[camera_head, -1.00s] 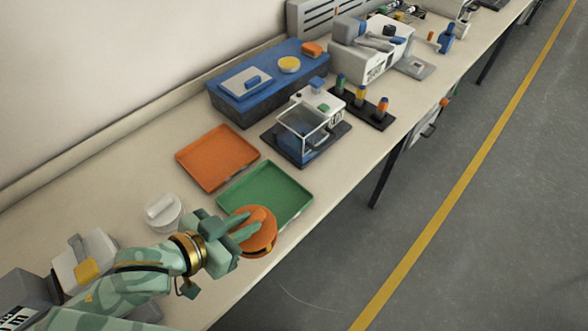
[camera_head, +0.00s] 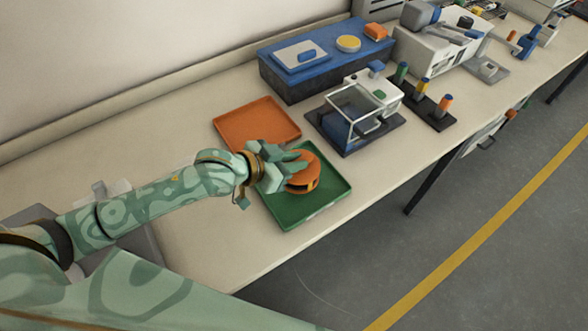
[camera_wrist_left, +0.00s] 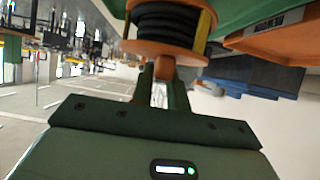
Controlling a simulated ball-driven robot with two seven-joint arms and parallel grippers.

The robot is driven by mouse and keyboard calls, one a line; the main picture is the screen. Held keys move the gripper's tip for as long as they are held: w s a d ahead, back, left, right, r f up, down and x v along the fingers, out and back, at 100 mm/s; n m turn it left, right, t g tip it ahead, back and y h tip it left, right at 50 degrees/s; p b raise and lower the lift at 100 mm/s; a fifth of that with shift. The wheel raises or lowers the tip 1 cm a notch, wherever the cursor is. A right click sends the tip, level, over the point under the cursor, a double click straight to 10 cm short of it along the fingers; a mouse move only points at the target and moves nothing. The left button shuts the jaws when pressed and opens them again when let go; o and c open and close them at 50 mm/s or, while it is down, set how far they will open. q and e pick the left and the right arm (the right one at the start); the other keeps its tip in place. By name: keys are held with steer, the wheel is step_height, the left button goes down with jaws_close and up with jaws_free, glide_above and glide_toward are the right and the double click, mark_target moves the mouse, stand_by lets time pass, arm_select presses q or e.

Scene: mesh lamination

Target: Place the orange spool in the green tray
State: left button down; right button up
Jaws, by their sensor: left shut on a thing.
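The orange spool (camera_head: 307,170) is over the green tray (camera_head: 309,205) in the head view. In the left wrist view the spool (camera_wrist_left: 168,48) shows orange flanges with dark winding between them. My left gripper (camera_head: 290,168) is shut on the spool. In the wrist view its fingers (camera_wrist_left: 165,85) close on an orange part below the lower flange. Part of the green tray (camera_wrist_left: 235,15) shows at the top of the wrist view. I cannot tell whether the spool touches the tray floor. My right gripper is not in view.
An empty orange tray (camera_head: 257,122) lies behind the green tray. A clear-walled device (camera_head: 356,115) on a dark base stands to the right, with a blue box (camera_head: 322,62) behind. The bench's front edge runs close by the green tray.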

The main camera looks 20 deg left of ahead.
arm_select(q)
step_height(320, 180, down, 3)
steer(key=shift+f+b, duration=0.2)
steer(key=shift+b, duration=0.5)
steer(key=shift+r, duration=0.1)
steer(key=c, duration=1.4)
jaws_free()
steer(key=shift+o, duration=0.2)
